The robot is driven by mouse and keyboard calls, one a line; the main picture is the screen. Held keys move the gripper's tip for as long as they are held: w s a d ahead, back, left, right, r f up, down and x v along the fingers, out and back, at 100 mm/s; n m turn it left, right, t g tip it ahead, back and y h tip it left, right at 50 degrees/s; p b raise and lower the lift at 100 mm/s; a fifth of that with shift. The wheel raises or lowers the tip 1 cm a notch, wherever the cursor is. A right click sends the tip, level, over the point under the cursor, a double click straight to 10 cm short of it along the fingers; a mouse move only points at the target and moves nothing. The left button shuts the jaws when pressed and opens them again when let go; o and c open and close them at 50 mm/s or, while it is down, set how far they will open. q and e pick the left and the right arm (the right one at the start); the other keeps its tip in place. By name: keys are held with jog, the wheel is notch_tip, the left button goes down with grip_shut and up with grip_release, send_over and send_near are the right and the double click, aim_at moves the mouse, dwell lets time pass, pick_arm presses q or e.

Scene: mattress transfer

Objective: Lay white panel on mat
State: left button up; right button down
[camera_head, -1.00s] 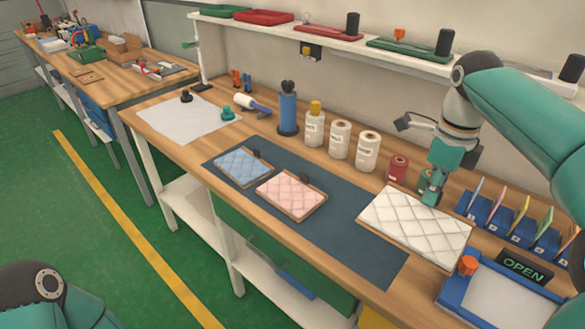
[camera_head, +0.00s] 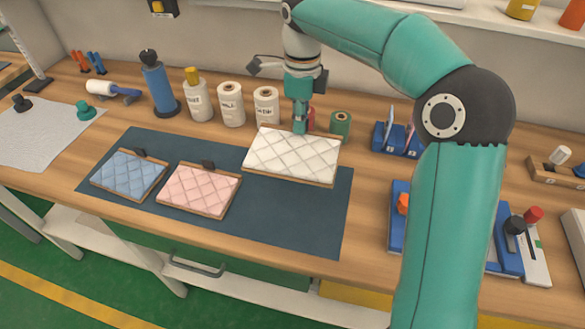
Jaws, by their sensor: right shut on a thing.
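The white quilted panel (camera_head: 292,157) is over the right back part of the dark mat (camera_head: 278,222), its back right corner reaching past the mat. My right gripper (camera_head: 299,128) is shut on the panel's back edge. I cannot tell whether the panel touches the mat or is just above it. A pink quilted panel (camera_head: 199,187) lies on the mat to its left, and a blue quilted panel (camera_head: 128,174) lies further left. My left gripper is not in view.
White spools (camera_head: 231,104), a bottle (camera_head: 198,101) and a blue cylinder (camera_head: 159,84) stand behind the mat. A green spool (camera_head: 340,125) is close right of my gripper. Blue holders (camera_head: 393,141) stand to the right. The mat's front right is bare.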

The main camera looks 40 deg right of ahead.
notch_tip(320, 180, down, 15)
jog(key=shift+s+r, duration=0.1)
dwell(0.3)
jog(key=shift+f, duration=0.2)
jog(key=c, duration=1.3)
grip_release()
jog(key=shift+r, duration=0.1)
notch_tip(320, 180, up, 12)
jog(key=shift+d+r, duration=0.1)
jog(key=shift+d, duration=0.05)
